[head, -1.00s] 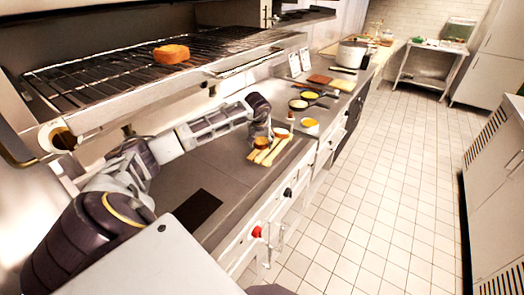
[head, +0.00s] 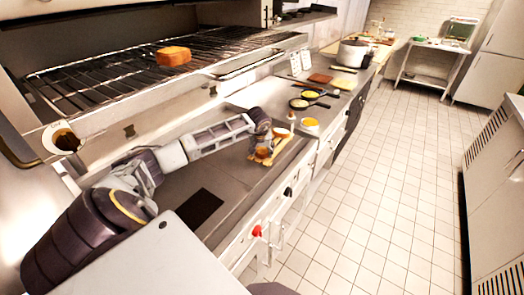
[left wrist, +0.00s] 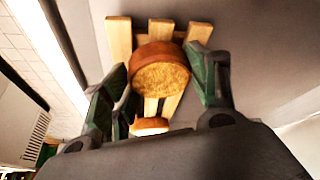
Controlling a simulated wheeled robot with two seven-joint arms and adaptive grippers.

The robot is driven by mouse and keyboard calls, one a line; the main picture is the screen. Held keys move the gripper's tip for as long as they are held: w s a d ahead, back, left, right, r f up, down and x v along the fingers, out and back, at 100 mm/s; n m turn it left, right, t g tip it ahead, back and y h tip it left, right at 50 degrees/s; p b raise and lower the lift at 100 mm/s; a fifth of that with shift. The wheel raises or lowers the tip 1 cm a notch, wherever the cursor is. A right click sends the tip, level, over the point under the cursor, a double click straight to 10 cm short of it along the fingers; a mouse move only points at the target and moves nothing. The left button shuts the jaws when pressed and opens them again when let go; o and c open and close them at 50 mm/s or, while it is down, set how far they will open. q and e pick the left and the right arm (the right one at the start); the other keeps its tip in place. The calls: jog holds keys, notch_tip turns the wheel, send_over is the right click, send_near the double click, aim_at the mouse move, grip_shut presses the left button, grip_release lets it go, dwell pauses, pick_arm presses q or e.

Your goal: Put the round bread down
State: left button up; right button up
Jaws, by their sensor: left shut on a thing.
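The round bread (left wrist: 160,78), brown-crusted with a pale cut face, is between the green fingers of my left gripper (left wrist: 153,88) in the left wrist view. My left gripper is shut on it. In the head view the round bread (head: 262,153) is at the near end of a slatted wooden rack (head: 284,150) on the steel counter. In the wrist view the rack's slats (left wrist: 119,40) show behind the bread; I cannot tell whether the bread touches them. My right gripper is out of view.
Another piece of bread (head: 281,132) is at the rack's far end. A bowl with yellow contents (head: 310,123) and small pans (head: 300,103) stand beyond. A toasted slab (head: 173,55) lies on the grill shelf (head: 110,72) above. The counter left of the rack is mostly clear.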

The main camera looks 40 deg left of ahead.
pick_arm(q)
jog(key=shift+f, duration=0.2)
jog(key=shift+f, duration=0.15)
jog(key=o, duration=0.9)
jog(key=shift+r, duration=0.2)
jog(key=shift+s+r, duration=0.15)
jog(key=shift+r, duration=0.35)
jog(key=b+v, duration=0.1)
jog(key=v, duration=0.5)
jog(key=shift+s+r, duration=0.15)
jog(key=shift+s, duration=0.05)
jog(key=shift+d, duration=0.15)
